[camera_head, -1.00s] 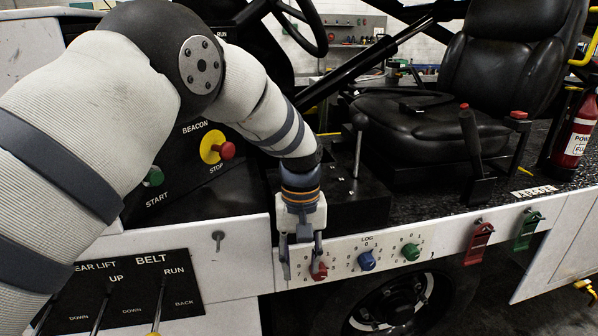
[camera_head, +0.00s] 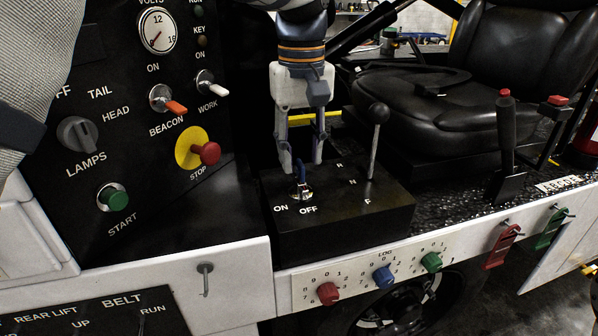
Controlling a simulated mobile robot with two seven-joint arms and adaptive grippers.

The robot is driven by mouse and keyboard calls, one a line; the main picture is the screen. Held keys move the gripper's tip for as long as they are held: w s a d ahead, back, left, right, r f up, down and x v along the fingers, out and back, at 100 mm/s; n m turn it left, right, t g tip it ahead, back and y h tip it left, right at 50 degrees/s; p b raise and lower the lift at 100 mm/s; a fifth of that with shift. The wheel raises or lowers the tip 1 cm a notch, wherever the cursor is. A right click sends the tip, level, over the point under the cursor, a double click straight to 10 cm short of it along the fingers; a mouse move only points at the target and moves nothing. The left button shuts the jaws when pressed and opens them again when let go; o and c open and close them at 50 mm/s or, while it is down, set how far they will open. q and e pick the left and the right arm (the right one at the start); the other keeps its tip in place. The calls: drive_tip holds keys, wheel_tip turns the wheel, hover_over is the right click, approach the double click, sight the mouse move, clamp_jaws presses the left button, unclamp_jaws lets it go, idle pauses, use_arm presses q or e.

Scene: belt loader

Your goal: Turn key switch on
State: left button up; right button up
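The key switch (camera_head: 302,191) sits on top of a black box, with ON and OFF labels in front of it. A blue key stands in its round metal base; which label it points at is hard to tell. My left gripper (camera_head: 302,164) hangs fingers-down over the switch. Its two fingers are apart, one on either side of the key, with gaps that look clear. Whether a finger touches the key cannot be told. My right gripper is not in view.
A black-knobbed lever (camera_head: 375,140) stands just right of the gripper on the same box. A red stop button (camera_head: 209,153) and green start button (camera_head: 113,198) are on the dash at left. Red, blue and green dials line the white panel below.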

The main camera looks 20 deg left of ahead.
sight(300, 187)
use_arm(q)
wheel_tip(300, 187, down, 5)
drive_tip(key=shift+a+f, duration=0.1)
drive_tip(key=shift+f, duration=0.05)
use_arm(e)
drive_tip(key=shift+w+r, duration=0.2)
use_arm(q)
drive_tip(key=shift+c, duration=0.4)
clamp_jaws()
